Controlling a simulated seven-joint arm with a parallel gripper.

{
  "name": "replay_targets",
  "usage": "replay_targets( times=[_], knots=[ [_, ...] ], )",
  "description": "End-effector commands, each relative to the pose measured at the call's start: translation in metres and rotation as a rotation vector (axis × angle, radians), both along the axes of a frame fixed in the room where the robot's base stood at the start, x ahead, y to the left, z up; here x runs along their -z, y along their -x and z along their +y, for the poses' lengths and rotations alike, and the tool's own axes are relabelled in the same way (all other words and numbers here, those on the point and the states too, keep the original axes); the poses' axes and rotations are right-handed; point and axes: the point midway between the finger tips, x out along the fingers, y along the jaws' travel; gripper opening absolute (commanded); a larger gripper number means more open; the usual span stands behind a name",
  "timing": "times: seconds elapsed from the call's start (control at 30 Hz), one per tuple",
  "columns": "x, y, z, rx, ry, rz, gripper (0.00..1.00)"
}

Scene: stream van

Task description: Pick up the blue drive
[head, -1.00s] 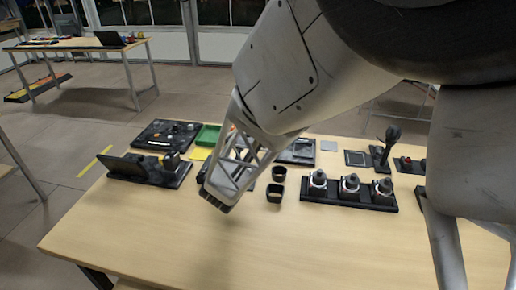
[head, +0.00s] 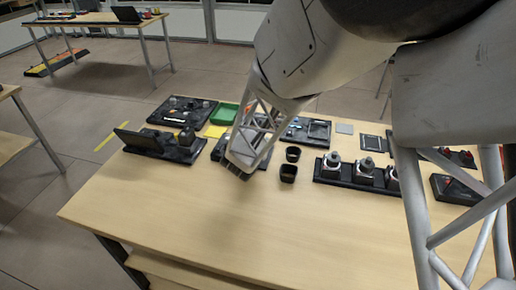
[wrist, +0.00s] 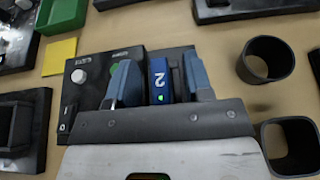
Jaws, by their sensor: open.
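The blue drive (wrist: 160,78) shows in the wrist view as an upright blue block with a white "2" and a green light. It stands at a black device (wrist: 98,72) with a white knob and a green button; I cannot tell how deep it sits. My gripper (wrist: 161,70) is open, with one blue-grey finger on each side of the drive. Small gaps seem to show between the fingers and the drive. In the head view my gripper (head: 240,170) is low over the table and hides the drive.
Two black cups (wrist: 268,60) stand just right of my gripper. A green tray (head: 226,115) and a yellow pad (head: 215,131) lie behind left. A dark stand (head: 160,145) is at the left and a black rack (head: 358,172) at the right. The table's front (head: 200,220) is clear.

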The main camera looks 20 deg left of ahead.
Motion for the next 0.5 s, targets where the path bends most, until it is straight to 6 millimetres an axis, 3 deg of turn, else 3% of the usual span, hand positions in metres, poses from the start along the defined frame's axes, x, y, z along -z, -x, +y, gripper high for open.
replay_targets(
  times=[0.3,0.5],
  knots=[
    [0.0000,0.0002,0.0000,0.000,0.000,0.000,0.45],
    [0.0000,0.0002,-0.0001,0.000,0.000,0.000,0.15]
  ],
)
